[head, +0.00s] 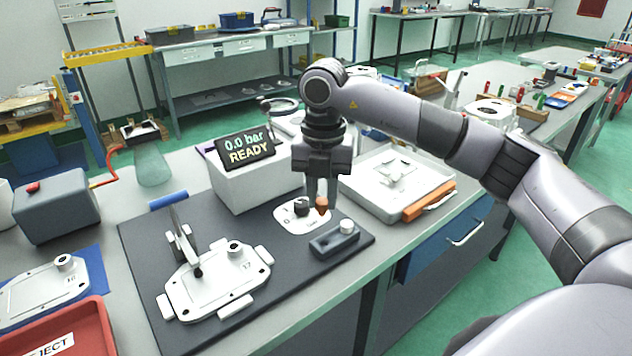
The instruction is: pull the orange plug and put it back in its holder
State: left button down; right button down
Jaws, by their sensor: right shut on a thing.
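The orange plug (322,204) is at the lower tips of my right gripper (321,196), which is shut on it from above. The plug is over the right part of a small white plate (290,222), beside a dark round knob (301,206). I cannot tell whether the plug touches the plate or is slightly above it. A dark grey block (322,246) with a pale round cap (347,227) lies just in front on the dark mat; it may be the holder. My left gripper is not in view.
A casting marked 17 (206,292) sits clamped on the dark mat (140,246), left of my gripper. A grey box with a "0.0 bar READY" display (245,147) stands behind. A red bin (88,330) is front left.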

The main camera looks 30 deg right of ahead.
jog(key=shift+s+d+f, duration=0.1)
jog(key=shift+d+f, duration=0.05)
jog(key=shift+d, duration=0.05)
dwell(0.4)
jog(key=shift+f+b, duration=1.75)
jog(key=shift+f, duration=1.15)
jog(key=shift+f+b, duration=0.6)
jog(key=shift+f, duration=0.7)
jog(key=c, duration=0.9)
grip_release()
jog(key=shift+o, duration=0.2)
